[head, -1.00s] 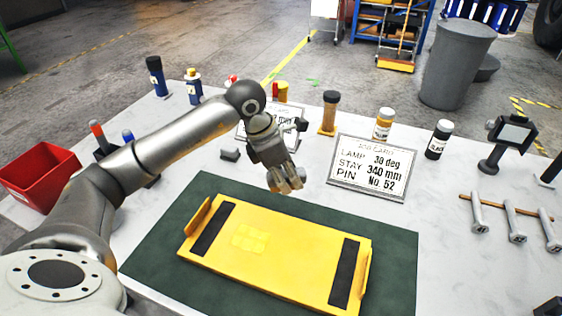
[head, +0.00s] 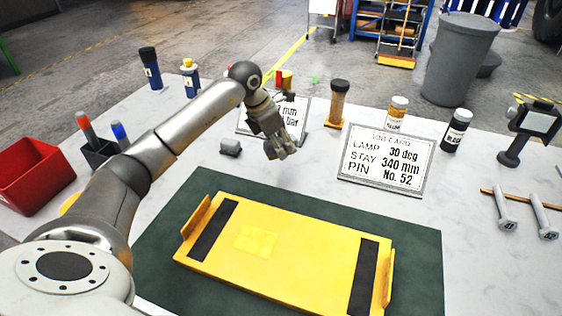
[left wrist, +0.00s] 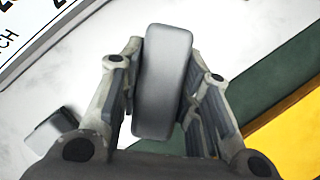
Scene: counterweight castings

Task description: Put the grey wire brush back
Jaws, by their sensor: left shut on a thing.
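The grey wire brush (left wrist: 163,82) shows in the left wrist view as a smooth grey oblong block between the fingers. My left gripper (head: 281,153) is shut on it, above the table behind the yellow plate. It also shows in the left wrist view (left wrist: 164,100). In the head view the fingers mostly hide the brush. A small grey block (head: 230,147) lies on the table left of the gripper; it also shows at the lower left of the left wrist view (left wrist: 52,131). My right gripper is out of view.
A yellow plate (head: 300,256) with black strips lies on a green mat (head: 417,247). A job card (head: 386,160) stands right of the gripper; another sign (head: 292,112) is partly hidden behind my arm. Bottles line the back. A red bin (head: 32,178) is at left.

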